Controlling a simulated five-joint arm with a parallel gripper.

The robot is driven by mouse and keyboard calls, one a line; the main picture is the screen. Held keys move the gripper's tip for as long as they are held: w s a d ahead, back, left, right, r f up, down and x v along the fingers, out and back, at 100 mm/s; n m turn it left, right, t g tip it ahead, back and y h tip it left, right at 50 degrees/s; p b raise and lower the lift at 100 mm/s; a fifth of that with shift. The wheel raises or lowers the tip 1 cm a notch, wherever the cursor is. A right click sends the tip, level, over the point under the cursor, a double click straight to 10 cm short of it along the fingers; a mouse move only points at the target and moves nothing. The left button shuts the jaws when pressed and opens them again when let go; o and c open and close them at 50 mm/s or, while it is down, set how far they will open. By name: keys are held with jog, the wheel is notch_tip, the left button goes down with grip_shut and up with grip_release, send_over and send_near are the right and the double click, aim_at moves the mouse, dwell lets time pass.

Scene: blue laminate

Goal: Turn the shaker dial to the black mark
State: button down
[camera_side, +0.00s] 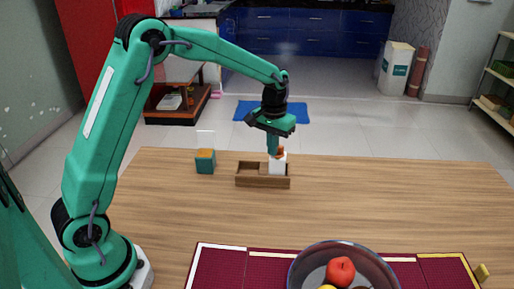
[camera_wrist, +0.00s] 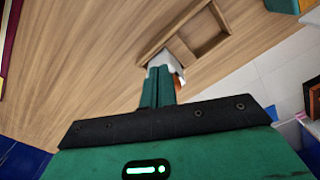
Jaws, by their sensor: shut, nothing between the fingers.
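A white block-shaped body (camera_side: 277,168) with an orange part (camera_side: 281,153) on top stands in the right compartment of a wooden tray (camera_side: 262,182). This may be the shaker with its dial; I cannot make out a black mark. My gripper (camera_side: 274,152) points down with its shut fingertips at the orange part. In the wrist view the shut fingers (camera_wrist: 160,72) cover most of the white body (camera_wrist: 177,56), and a sliver of orange shows beside them. Contact cannot be told. The left compartment of the tray is empty.
At the front are a dark red mat (camera_side: 220,268) and a glass bowl (camera_side: 300,272) with fruit. The table (camera_side: 400,205) right of the tray is clear.

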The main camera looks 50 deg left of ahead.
jog(key=shift+w+a, duration=0.15)
jog(key=shift+w, duration=0.3)
dwell(0.9)
jog(key=shift+a, duration=0.1)
dwell(0.5)
jog(key=shift+s, duration=0.4)
dwell(0.3)
notch_tip(320, 180, up, 6)
dwell(0.8)
jog(key=shift+s+r, duration=0.1)
